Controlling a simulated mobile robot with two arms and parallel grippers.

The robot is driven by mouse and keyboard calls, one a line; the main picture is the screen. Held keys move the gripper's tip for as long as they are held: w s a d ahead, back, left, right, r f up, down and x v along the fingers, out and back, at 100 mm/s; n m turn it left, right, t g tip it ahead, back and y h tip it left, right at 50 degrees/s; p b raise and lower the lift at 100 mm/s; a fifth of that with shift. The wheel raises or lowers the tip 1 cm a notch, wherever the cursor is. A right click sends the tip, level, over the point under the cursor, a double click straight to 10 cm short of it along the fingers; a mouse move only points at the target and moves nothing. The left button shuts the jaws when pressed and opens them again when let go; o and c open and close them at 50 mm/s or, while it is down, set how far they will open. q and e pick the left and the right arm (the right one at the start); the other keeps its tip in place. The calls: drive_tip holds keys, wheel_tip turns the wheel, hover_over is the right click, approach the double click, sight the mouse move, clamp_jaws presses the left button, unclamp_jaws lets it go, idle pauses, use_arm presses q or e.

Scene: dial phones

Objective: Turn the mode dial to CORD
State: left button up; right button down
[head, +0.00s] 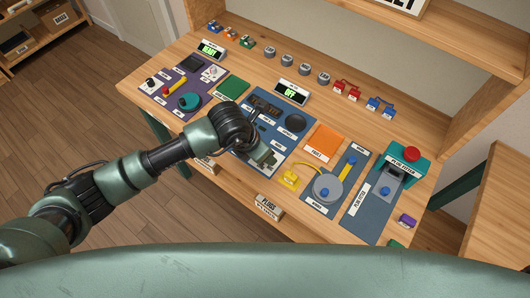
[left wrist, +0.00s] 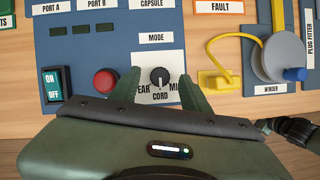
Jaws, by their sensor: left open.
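The mode dial (left wrist: 160,77) is a small black knob on a white plate, under a MODE label (left wrist: 156,38). A light mark on the knob looks roughly vertical; I cannot tell which end points. The CORD label (left wrist: 160,97) is below the knob, with partly covered labels to its left and right. My left gripper (left wrist: 161,86) is open, one green finger on each side of the dial; contact cannot be told. In the head view my left gripper (head: 262,155) is over the blue panel and hides the dial.
A red button (left wrist: 105,82) and a green ON/OFF switch (left wrist: 53,84) are left of the dial. A yellow plug (left wrist: 216,80) and grey winder (left wrist: 277,58) are to its right. An OFF display (head: 291,93) stands behind the panel.

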sight(257, 167)
use_arm(q)
drive_tip(key=b+v, duration=0.1)
drive_tip(key=v, duration=0.5)
drive_tip(key=shift+r, duration=0.15)
drive_tip(key=shift+s, duration=0.1)
idle(0.7)
